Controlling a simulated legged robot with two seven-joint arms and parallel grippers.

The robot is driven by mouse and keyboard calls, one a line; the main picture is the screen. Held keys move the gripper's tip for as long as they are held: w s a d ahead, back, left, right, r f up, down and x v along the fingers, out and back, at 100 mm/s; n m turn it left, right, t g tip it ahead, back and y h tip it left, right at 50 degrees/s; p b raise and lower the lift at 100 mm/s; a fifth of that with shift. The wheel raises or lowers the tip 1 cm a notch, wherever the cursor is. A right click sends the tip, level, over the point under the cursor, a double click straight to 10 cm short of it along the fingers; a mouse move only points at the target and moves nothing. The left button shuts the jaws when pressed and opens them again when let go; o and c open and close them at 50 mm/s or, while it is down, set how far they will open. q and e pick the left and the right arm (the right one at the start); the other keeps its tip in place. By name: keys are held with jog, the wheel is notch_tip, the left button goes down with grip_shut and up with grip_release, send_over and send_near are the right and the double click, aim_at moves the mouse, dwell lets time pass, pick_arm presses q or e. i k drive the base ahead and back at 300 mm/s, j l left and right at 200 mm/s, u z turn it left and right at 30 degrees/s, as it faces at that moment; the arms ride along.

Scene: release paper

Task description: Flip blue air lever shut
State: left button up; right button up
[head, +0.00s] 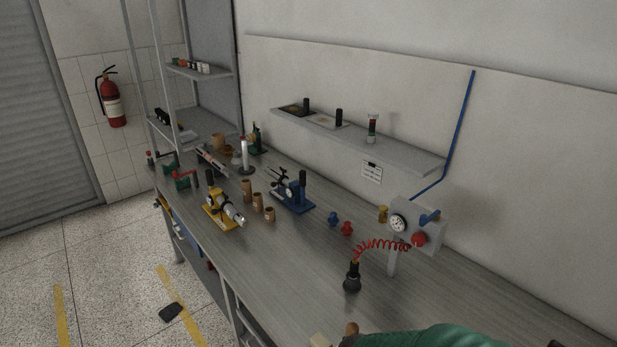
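The blue air lever (430,217) sits at the top right of a grey box (413,212) on a post at the right of the bench. It angles up to the right from the box. The box carries a round white gauge (398,223) and a red round fitting (418,239). A green arm part (440,339), which looks like my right arm, shows at the bottom edge, in front of and below the box, apart from the lever. Its fingers are cut off or too unclear to read. My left gripper is not in view.
A red coiled hose (383,244) runs from the box to a black nozzle (352,277) on the bench (300,270). A blue pipe (459,125) runs up the wall. Blue and yellow tools stand farther left. Bench right of the box is clear.

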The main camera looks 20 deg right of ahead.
aim_at(423, 220)
jog(key=z, duration=1.5)
